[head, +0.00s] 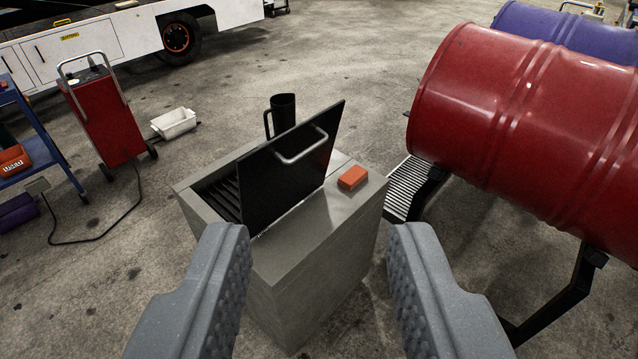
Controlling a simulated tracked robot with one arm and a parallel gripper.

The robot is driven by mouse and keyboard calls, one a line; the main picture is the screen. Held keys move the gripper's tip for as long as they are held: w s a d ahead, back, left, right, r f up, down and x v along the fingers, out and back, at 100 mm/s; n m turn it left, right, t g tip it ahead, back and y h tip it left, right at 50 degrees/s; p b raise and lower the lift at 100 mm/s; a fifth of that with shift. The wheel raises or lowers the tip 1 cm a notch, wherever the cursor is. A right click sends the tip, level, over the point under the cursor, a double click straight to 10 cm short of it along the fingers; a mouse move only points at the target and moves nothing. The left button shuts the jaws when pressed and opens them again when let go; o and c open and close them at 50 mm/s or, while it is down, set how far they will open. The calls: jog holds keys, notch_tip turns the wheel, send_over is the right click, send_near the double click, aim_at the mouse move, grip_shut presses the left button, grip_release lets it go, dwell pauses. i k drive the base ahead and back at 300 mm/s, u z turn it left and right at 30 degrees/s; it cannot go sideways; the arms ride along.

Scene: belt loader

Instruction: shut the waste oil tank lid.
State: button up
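The waste oil tank (315,237) is a grey box standing on the floor in the middle of the view. Its black lid (279,180) stands raised and tilted, with a silver bar handle (303,148) on the face toward me. The opening with dark slats (221,197) shows to the left of the lid. My gripper (320,250) is open and empty, its two grey fingers wide apart at the near side of the tank. The fingers appear apart from the lid and handle.
An orange block (353,177) and a black jug (283,112) are at the tank top's right and far side. A red drum (530,125) lies on a black stand at right. A red wheeled unit (104,118) and white bin (174,123) stand left. Floor between is clear.

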aim_at(277, 174)
jog(key=u, duration=0.2)
jog(key=i, duration=0.9)
jog(key=z, duration=0.1)
jog(key=k, duration=1.25)
jog(key=z, duration=0.65)
jog(key=i, duration=1.5)
jog(key=z, duration=0.1)
